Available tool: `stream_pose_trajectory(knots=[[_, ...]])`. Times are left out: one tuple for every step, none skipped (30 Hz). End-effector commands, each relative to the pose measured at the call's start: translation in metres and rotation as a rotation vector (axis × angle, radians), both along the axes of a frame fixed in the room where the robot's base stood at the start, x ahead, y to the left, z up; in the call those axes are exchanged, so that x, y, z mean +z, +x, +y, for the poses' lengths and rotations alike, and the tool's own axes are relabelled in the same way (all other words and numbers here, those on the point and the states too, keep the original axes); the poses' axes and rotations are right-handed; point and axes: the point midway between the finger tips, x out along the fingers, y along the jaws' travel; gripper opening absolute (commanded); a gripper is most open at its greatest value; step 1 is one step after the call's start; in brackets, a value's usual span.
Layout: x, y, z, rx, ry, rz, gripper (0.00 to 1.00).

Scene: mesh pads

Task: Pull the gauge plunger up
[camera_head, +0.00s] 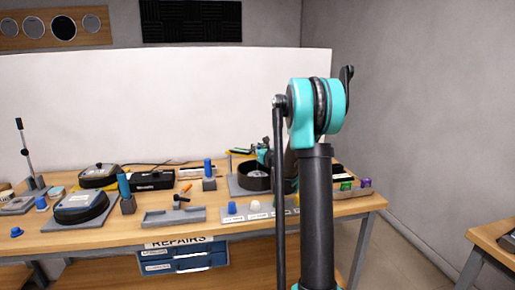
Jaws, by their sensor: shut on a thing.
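My gripper (264,154) is small and dark with teal parts. It is at the back right of the workbench, low over a round black ring-shaped holder (255,182) on a grey base plate. It is partly hidden behind my own arm. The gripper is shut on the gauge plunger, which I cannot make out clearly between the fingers. A pale round part shows inside the ring. How far the plunger stands up cannot be told from this view.
The wooden bench (110,236) holds a black-and-grey meter (82,203), a black box (152,180), a grey tray (174,215), and several blue-handled tools. A blue drawer unit (183,258) hangs below. A white panel (160,105) stands behind. Free floor lies to the right.

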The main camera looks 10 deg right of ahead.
Motion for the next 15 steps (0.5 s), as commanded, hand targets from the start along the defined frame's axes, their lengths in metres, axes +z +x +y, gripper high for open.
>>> stream_pose_trajectory(knots=[[0.0,0.0,0.0,0.0,0.0,0.0,0.0],[0.0,0.0,0.0,0.0,0.0,0.0,0.0],[0.0,0.0,0.0,0.0,0.0,0.0,0.0],[0.0,0.0,0.0,0.0,0.0,0.0,0.0],[0.0,0.0,0.0,0.0,0.0,0.0,0.0],[0.0,0.0,0.0,0.0,0.0,0.0,0.0],[0.001,0.0,0.0,0.0,0.0,0.0,0.0],[0.003,0.0,0.0,0.0,0.0,0.0,0.0],[0.007,0.0,0.0,0.0,0.0,0.0,0.0],[0.011,0.0,0.0,0.0,0.0,0.0,0.0],[0.016,0.0,0.0,0.0,0.0,0.0,0.0],[0.023,0.0,0.0,0.0,0.0,0.0,0.0],[0.028,0.0,0.0,0.0,0.0,0.0,0.0],[0.033,0.0,0.0,0.0,0.0,0.0,0.0],[0.04,0.0,0.0,0.0,0.0,0.0,0.0]])
